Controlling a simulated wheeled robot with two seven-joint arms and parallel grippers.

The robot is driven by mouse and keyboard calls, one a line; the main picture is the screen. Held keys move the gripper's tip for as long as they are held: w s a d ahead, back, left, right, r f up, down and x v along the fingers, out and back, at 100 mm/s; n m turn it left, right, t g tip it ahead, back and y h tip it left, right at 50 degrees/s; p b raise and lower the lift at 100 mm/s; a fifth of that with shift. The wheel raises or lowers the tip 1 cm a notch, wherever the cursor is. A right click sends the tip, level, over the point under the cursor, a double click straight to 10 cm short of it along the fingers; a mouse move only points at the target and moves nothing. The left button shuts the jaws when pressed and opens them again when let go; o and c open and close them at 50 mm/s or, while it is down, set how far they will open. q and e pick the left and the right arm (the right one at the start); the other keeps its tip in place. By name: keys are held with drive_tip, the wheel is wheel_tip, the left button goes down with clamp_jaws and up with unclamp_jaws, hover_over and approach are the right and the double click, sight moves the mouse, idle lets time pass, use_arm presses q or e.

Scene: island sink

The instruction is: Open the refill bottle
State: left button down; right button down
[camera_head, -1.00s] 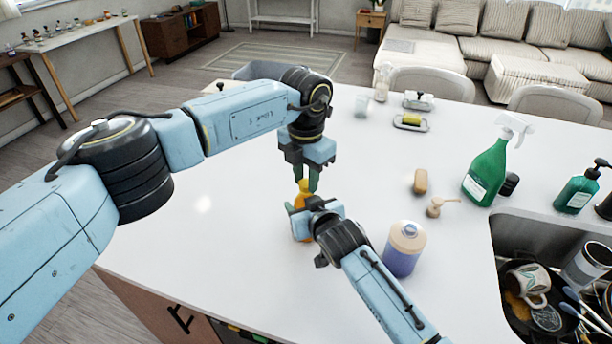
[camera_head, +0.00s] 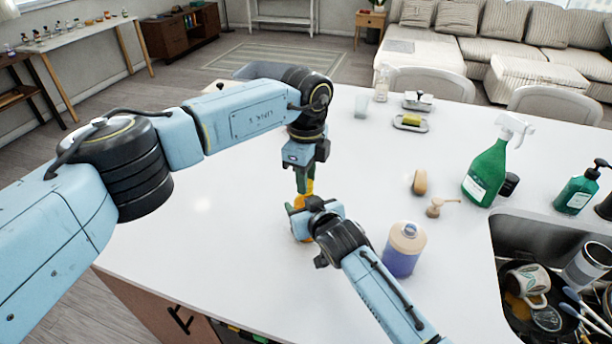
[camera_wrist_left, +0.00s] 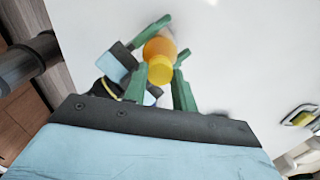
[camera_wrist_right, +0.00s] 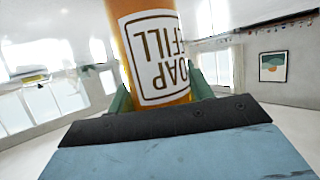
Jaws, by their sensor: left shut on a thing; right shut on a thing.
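The refill bottle (camera_head: 301,226) is orange and stands upright on the white counter, partly hidden by my right gripper. Its label shows large in the right wrist view (camera_wrist_right: 160,52), where the lettering is upside down and cut off. My right gripper (camera_head: 310,214) is shut on the bottle's body from the side. My left gripper (camera_head: 303,184) reaches down from above and is shut on the bottle's yellow cap (camera_wrist_left: 161,70). In the left wrist view the green fingers are on either side of the cap, with the orange bottle body beyond it.
A purple soap bottle (camera_head: 404,254) with a tan top stands right of my right gripper. A green spray bottle (camera_head: 487,172) stands near the sink (camera_head: 540,232), which holds dishes. The left counter is clear.

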use_arm(q)
drive_tip(key=shift+n, duration=0.7)
drive_tip(key=shift+r, duration=0.2)
drive_tip(key=shift+r, duration=0.95)
drive_tip(key=shift+r, duration=2)
use_arm(e)
drive_tip(key=c, duration=0.5)
unclamp_jaws()
